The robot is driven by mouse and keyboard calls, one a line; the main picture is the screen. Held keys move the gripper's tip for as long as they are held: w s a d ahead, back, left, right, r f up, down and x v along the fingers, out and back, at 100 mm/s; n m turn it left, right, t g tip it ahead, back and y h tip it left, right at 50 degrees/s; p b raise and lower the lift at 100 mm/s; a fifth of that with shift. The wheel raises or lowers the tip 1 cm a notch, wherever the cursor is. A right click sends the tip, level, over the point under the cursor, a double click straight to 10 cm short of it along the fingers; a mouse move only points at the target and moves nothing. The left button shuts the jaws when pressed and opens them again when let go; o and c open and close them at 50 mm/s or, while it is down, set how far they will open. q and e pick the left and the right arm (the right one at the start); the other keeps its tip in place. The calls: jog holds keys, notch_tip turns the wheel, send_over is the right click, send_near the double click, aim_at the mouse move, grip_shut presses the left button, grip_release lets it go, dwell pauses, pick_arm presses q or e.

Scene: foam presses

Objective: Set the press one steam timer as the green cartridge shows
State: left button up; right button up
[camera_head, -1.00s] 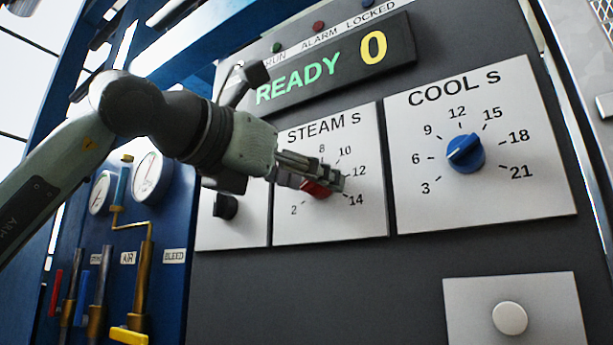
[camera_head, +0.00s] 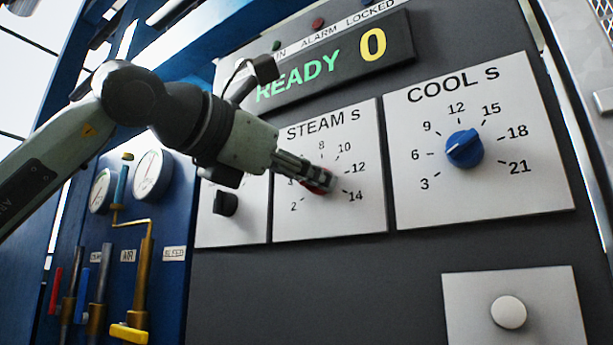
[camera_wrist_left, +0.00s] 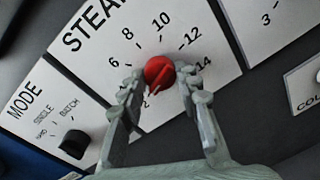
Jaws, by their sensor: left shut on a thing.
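The red steam timer knob (camera_wrist_left: 158,71) sits on the white STEAM plate (camera_head: 340,222), whose numbers run from 2 to 14. My left gripper (camera_head: 318,178) is shut on this knob, with one finger on each side of it in the left wrist view (camera_wrist_left: 161,82). In the head view the fingers cover most of the red knob (camera_head: 318,189). I cannot tell for certain which number its ridge points to. The green cartridge is not in view. My right gripper is not in view.
The COOL plate with a blue knob (camera_head: 464,149) is at the right. A black MODE knob (camera_head: 225,204) is at the left. The display (camera_head: 335,62) above reads READY 0. A pale round button (camera_head: 508,312) is below right. Gauges and valves stand at the left.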

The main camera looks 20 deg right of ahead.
pick_arm(q)
jog(key=m, duration=0.5)
jog(key=shift+r, duration=0.1)
dwell(0.5)
jog(key=o, duration=1.2)
jog(key=shift+c, duration=0.2)
jog(key=v, duration=1.2)
jog(key=shift+r, duration=0.2)
jog(key=shift+s+y, duration=0.1)
jog(key=shift+y, duration=0.2)
